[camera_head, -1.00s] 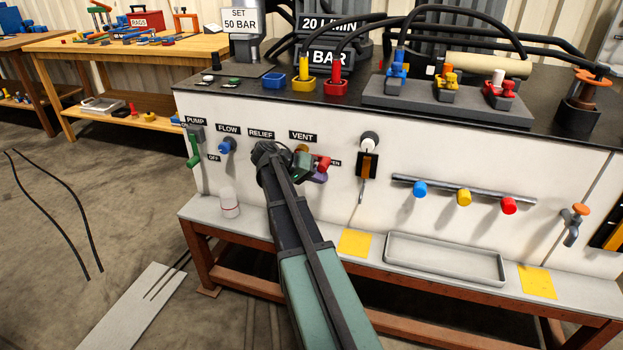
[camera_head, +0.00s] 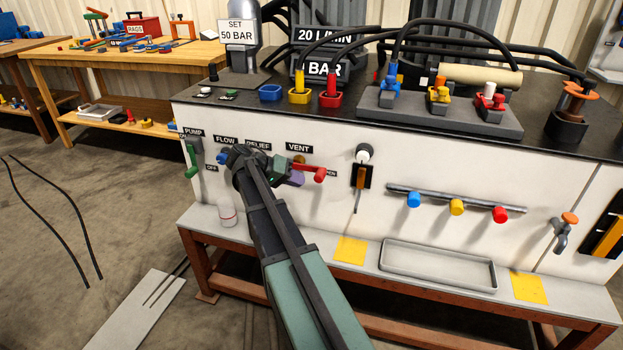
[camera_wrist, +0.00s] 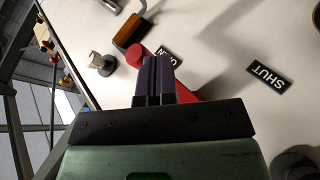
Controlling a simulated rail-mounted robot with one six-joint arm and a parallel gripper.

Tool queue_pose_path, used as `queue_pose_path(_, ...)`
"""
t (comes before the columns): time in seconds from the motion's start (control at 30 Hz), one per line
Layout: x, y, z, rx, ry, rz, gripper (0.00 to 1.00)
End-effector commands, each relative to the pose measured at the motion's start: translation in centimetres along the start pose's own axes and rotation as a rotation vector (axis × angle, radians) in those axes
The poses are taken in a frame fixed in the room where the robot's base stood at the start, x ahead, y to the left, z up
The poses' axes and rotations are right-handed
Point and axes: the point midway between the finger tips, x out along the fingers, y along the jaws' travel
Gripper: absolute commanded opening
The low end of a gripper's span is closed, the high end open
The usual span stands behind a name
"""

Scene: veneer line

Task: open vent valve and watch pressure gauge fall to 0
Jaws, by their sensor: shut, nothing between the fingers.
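The vent valve is a red lever (camera_head: 309,168) under the VENT label (camera_head: 299,147) on the white panel. It lies roughly level, its knob by the partly hidden OPEN label (camera_head: 332,173). In the wrist view the red knob (camera_wrist: 136,56) is beside the OPEN label (camera_wrist: 169,57), and the SHUT label (camera_wrist: 268,77) is farther right. My gripper (camera_head: 297,178) is shut and empty, its purple fingers (camera_wrist: 154,80) just in front of the lever; I cannot tell if they touch. The pressure display (camera_head: 325,69) reads BAR, its number mostly hidden by a black hose.
A flow display (camera_head: 325,34) reads 20 L/MIN. A SET 50 BAR sign (camera_head: 236,31) stands left of it. My arm covers part of the FLOW and RELIEF area. An orange-handled part (camera_head: 359,177) hangs to the right. A grey tray (camera_head: 437,265) lies on the ledge below.

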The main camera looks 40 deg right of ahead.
Motion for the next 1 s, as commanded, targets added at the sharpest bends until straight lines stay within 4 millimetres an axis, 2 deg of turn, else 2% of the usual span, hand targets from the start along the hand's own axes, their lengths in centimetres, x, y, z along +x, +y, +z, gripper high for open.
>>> queue_pose_path(0.03,-1.4,0.4,-0.3,-0.001,0.000,0.000,0.00)
queue_pose_path(0.1,-2.6,0.3,-0.3,-0.002,0.001,-0.001,0.00)
queue_pose_path(0.23,-3.8,0.1,-0.1,-0.001,-0.001,0.000,0.00)
queue_pose_path(0.73,-4.0,0.0,0.0,-0.005,-0.001,0.001,0.00)
queue_pose_path(0.83,-4.0,-0.6,0.4,-0.107,-0.008,-0.046,0.00)
queue_pose_path(0.87,-3.8,-1.0,1.4,-0.168,-0.024,-0.098,0.00)
queue_pose_path(0.9,-3.7,-1.3,3.6,-0.259,-0.046,-0.188,0.00)
queue_pose_path(0.97,-4.5,-1.8,8.2,-0.410,-0.064,-0.356,0.00)
queue_pose_path(1.0,-5.6,-2.2,11.4,-0.507,-0.064,-0.473,0.00)
